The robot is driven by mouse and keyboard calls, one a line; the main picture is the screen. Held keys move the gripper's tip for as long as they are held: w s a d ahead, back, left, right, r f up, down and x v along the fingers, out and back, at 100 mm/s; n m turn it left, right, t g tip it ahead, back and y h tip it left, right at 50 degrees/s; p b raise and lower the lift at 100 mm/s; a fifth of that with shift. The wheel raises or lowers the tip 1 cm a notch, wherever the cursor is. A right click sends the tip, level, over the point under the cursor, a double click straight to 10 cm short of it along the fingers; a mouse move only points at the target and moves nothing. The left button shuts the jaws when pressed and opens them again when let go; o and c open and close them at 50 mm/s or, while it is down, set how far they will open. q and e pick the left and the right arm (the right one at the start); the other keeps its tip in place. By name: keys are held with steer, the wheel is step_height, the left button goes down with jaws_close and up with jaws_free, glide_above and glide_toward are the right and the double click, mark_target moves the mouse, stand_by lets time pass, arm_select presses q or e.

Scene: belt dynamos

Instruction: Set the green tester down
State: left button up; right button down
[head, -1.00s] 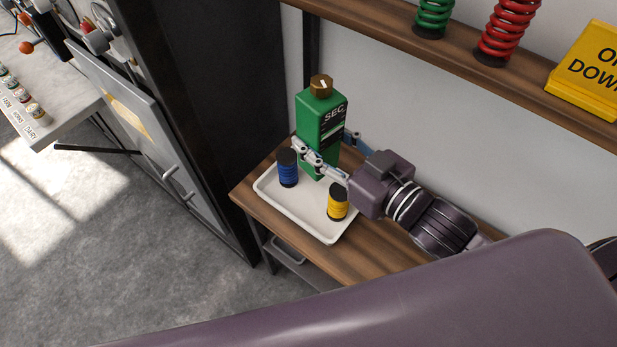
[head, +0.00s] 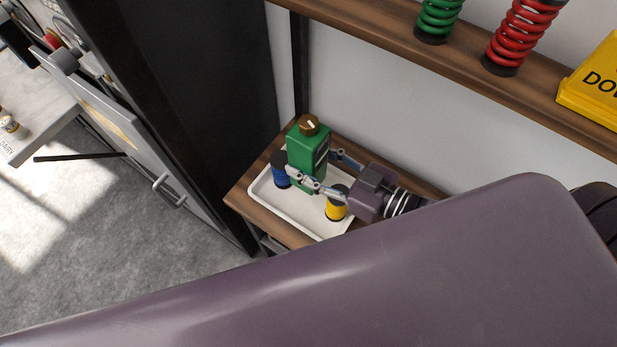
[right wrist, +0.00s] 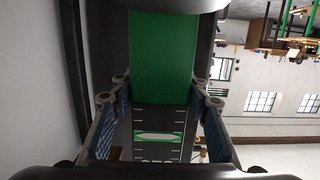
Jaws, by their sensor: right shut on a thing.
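The green tester (head: 306,152), a green box with a brass knob on top, stands upright over the white tray (head: 320,236) in the head view. My right gripper (head: 314,166) is shut on its sides; in the right wrist view the tester (right wrist: 160,60) fills the space between the fingers (right wrist: 160,92). The tester's lower end is partly hidden by a finger, so I cannot tell whether it touches the tray. My left gripper is not in view.
In the tray, a blue coil (head: 279,177) sits left of the tester, partly hidden, and a yellow coil (head: 336,207) sits to its right. A wooden upper shelf (head: 380,36) holds a green spring (head: 437,18), a red spring (head: 520,38) and a yellow sign (head: 595,88).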

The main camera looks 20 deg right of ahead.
mark_target(320, 177)
step_height(320, 177, down, 4)
steer(key=shift+f, duration=2.1)
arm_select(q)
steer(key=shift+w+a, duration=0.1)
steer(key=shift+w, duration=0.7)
arm_select(e)
steer(key=shift+f, duration=0.15)
steer(key=c, duration=1.1)
jaws_free()
steer(key=shift+f, duration=0.1)
